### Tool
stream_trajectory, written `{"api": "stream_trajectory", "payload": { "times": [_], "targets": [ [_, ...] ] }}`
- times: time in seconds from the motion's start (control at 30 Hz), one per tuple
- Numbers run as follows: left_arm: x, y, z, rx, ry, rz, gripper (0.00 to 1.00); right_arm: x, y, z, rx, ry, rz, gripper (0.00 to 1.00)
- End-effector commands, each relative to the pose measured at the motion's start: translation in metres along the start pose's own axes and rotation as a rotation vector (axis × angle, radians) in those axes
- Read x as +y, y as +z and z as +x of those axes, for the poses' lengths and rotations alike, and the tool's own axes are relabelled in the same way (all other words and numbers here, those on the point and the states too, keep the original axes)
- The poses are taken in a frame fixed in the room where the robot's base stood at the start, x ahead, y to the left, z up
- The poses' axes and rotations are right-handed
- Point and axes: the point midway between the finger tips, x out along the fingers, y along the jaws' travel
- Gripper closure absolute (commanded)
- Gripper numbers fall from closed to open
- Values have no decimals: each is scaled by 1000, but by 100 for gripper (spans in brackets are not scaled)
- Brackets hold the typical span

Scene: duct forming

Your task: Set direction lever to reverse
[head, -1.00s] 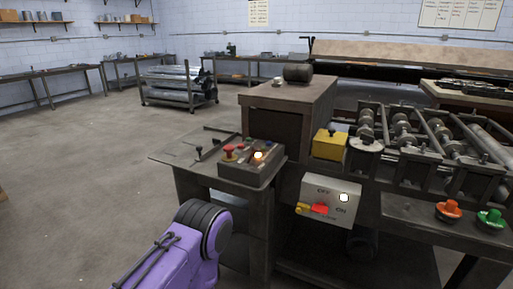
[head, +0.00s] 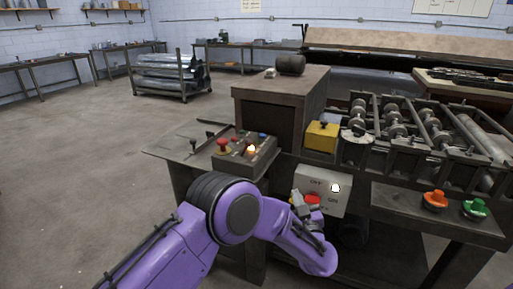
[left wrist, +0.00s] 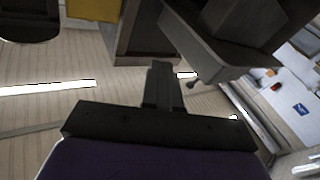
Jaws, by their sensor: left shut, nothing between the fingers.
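My left arm reaches in from the bottom of the head view. My left gripper (head: 300,203) is in front of the grey OFF/ON switch box (head: 322,187), partly covering its left side and red switch (head: 313,198). In the left wrist view the fingers (left wrist: 163,85) are shut and empty. No lever is labelled legibly as the direction lever. A small black-knobbed lever (head: 193,143) stands on the side table, left of the control box (head: 245,155). In the left wrist view a small knobbed lever (left wrist: 190,84) sticks out from a dark grey body. My right gripper is not seen.
A yellow box (head: 322,137) sits beside the rollers (head: 395,125). Orange (head: 435,199) and green (head: 476,207) buttons are at the right. The floor at left is clear.

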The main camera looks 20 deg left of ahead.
Motion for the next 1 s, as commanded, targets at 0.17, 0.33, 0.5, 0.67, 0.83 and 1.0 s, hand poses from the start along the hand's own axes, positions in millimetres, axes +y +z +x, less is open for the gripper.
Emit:
{"api": "stream_trajectory", "payload": {
  "times": [0.17,0.33,0.5,0.67,0.83,1.0],
  "targets": [
    [9,-79,21,136,-349,119,100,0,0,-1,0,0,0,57],
    [-12,-90,17,92,-525,305,100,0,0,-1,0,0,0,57],
    [-15,-90,16,68,-545,391,100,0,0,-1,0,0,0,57],
    [-15,-90,16,68,-544,393,100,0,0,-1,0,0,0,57],
    [-17,-91,20,67,-544,393,100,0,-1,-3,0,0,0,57],
    [-30,-98,43,67,-547,392,100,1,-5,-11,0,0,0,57]
  ]
}}
